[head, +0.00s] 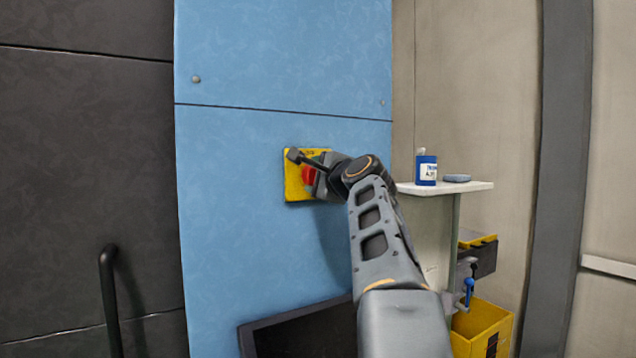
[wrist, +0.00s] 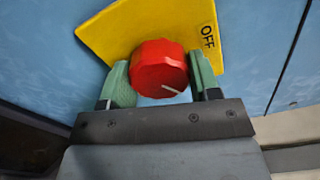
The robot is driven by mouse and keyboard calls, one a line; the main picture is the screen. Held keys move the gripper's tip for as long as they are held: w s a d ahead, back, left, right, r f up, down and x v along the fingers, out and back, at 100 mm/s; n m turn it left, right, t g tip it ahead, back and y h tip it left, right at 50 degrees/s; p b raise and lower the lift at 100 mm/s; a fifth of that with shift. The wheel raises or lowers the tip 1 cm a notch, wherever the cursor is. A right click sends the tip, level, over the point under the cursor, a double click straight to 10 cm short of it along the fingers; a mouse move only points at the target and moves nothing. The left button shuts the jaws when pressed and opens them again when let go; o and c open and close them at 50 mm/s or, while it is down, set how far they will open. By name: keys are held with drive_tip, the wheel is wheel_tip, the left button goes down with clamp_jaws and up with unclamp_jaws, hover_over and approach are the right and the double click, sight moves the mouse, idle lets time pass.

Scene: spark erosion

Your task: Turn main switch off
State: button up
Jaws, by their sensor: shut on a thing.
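The main switch is a red rotary knob (head: 308,176) on a yellow plate (head: 292,188), fixed to the blue panel. In the wrist view the red knob (wrist: 158,68) shows a white pointer line at its lower right edge. The yellow plate (wrist: 115,38) carries the word OFF at its right side; the line does not point at that word. My gripper (wrist: 160,82) has its two green fingers on either side of the knob, shut on it. In the head view my gripper (head: 314,178) partly covers the plate and knob.
A pale shelf (head: 463,187) to the right holds a blue can (head: 426,170) and a small grey-blue item (head: 457,178). Below it stands a yellow bin (head: 490,325). A black handle (head: 108,290) is on the dark panel at left. A dark framed part (head: 290,335) juts out below the switch.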

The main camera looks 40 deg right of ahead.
drive_tip(key=n+b, duration=0.2)
drive_tip(key=n, duration=0.3)
drive_tip(key=shift+f+n, duration=0.1)
drive_tip(key=shift+n, duration=0.2)
drive_tip(key=n+b, duration=0.1)
drive_tip(key=n, duration=0.5)
drive_tip(key=shift+b, duration=0.35)
drive_tip(key=shift+n, duration=0.3)
drive_tip(key=o, duration=0.9)
drive_tip(key=s+b, duration=0.1)
drive_tip(key=s, duration=0.3)
drive_tip(key=s+a+b, duration=0.1)
drive_tip(key=s+b, duration=0.1)
drive_tip(key=s, duration=0.3)
drive_tip(key=s+a+b, duration=0.1)
drive_tip(key=s, duration=0.3)
drive_tip(key=shift+s, duration=0.35)
